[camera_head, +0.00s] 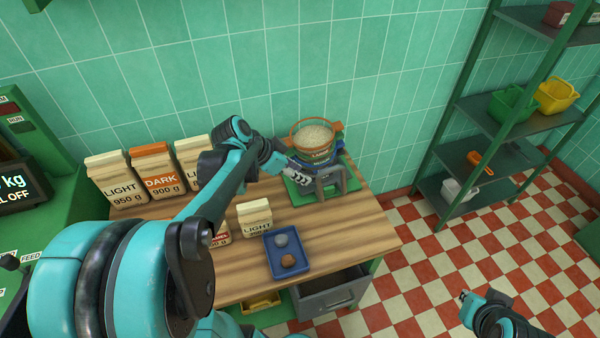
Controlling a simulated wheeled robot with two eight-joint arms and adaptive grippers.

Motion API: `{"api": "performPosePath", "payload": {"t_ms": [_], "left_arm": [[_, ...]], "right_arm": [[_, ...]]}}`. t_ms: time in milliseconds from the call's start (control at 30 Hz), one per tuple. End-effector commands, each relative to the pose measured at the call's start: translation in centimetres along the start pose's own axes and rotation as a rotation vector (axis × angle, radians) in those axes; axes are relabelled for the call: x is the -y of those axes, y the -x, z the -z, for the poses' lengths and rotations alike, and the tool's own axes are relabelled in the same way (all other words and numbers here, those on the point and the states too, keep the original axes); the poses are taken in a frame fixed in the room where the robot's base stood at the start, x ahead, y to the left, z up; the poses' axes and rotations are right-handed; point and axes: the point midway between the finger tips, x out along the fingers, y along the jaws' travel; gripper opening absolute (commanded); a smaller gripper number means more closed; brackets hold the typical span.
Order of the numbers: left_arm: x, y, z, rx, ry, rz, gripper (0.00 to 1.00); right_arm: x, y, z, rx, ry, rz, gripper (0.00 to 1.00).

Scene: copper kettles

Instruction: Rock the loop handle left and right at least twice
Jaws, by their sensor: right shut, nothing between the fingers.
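A round sieve (314,140) with an orange rim and pale grains inside sits on top of a stack, its label reading "LARGE". A blue ring (318,160) shows below it, above a grey stand (346,180) on a green mat (301,191). Orange tabs stick out at the rim's sides; I cannot tell which part is the loop handle. My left gripper (304,179) is low at the stack's left front, close to the stand. Its fingers are too small to tell open from shut, or whether they touch anything. My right gripper (466,297) is shut and empty over the floor, right of the table.
Several labelled bags (152,172) stand at the table's back left, and a smaller bag (254,218) stands nearer the middle. A blue tray (271,262) holds two round pieces. A green shelf rack (465,150) stands at right. The table's right front is clear.

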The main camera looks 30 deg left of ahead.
Motion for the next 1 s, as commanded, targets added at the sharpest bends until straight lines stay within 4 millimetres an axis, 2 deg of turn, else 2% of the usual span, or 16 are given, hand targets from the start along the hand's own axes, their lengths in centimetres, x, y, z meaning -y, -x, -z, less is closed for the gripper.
{"api": "performPosePath", "payload": {"t_ms": [200,367,800,1000], "left_arm": [[0.5,-2.8,1.8,0.158,-0.222,-0.091,0.36],[0.8,-4.7,2.1,0.252,-0.349,-0.143,0.36],[0.2,-11.0,0.2,0.262,-0.361,-0.147,0.36],[0.1,-12.1,-0.1,0.261,-0.359,-0.146,0.36]], "right_arm": [[0.0,1.1,0.8,0.000,0.000,0.000,0.00],[0.0,1.4,1.0,0.000,0.000,0.000,0.00],[0.0,-0.6,-0.4,0.000,0.000,0.000,0.00],[0.0,-0.9,-0.6,0.000,0.000,0.000,0.00]]}}
